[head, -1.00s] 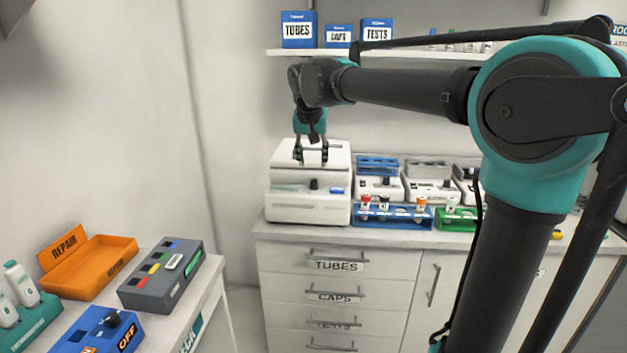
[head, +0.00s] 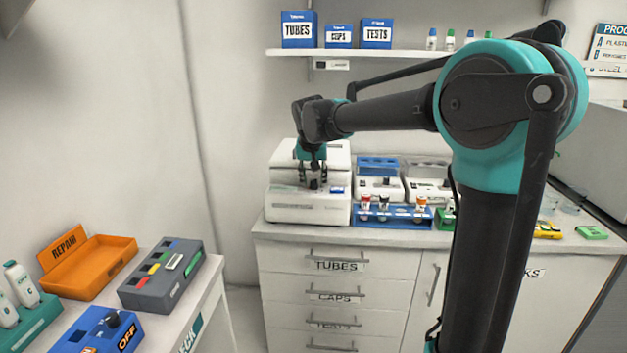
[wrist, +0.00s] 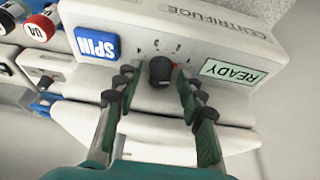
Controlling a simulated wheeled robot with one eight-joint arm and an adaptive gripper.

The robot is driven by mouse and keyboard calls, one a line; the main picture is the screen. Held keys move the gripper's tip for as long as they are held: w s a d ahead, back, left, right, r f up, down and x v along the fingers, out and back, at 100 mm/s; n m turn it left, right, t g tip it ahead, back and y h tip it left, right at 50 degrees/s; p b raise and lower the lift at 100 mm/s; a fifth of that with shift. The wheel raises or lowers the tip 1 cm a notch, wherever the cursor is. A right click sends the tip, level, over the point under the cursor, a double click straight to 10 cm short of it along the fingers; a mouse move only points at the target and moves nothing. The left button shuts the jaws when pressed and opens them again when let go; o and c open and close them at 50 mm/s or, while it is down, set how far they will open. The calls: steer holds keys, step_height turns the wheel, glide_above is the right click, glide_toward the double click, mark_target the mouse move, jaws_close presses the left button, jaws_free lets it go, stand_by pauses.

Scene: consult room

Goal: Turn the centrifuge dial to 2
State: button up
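The white centrifuge (head: 308,206) stands at the left end of the counter, and its labelled front panel (wrist: 190,28) fills much of the wrist view, upside down. Its black dial (wrist: 160,72) sits between a blue SPIN button (wrist: 97,45) and a READY display (wrist: 234,72). Small marks ring the dial, too small to read surely. A reddish pointer mark shows at the dial's right side in the wrist view. My gripper (wrist: 158,90) is open, with one finger on each side of the dial and visible gaps. In the head view my gripper (head: 312,178) is over the centrifuge's front.
A blue rack (head: 390,216) with capped tubes stands just right of the centrifuge. White devices (head: 378,187) stand behind it. A side table at left holds an orange REPAIR tray (head: 103,262), a grey box (head: 160,280) and a blue OFF box (head: 95,335).

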jaws_close()
steer(key=shift+n+y, duration=0.3)
steer(key=shift+n, duration=0.4)
steer(key=shift+o, duration=1.3)
jaws_free()
steer(key=v, duration=1.2)
steer(key=shift+w, duration=0.1)
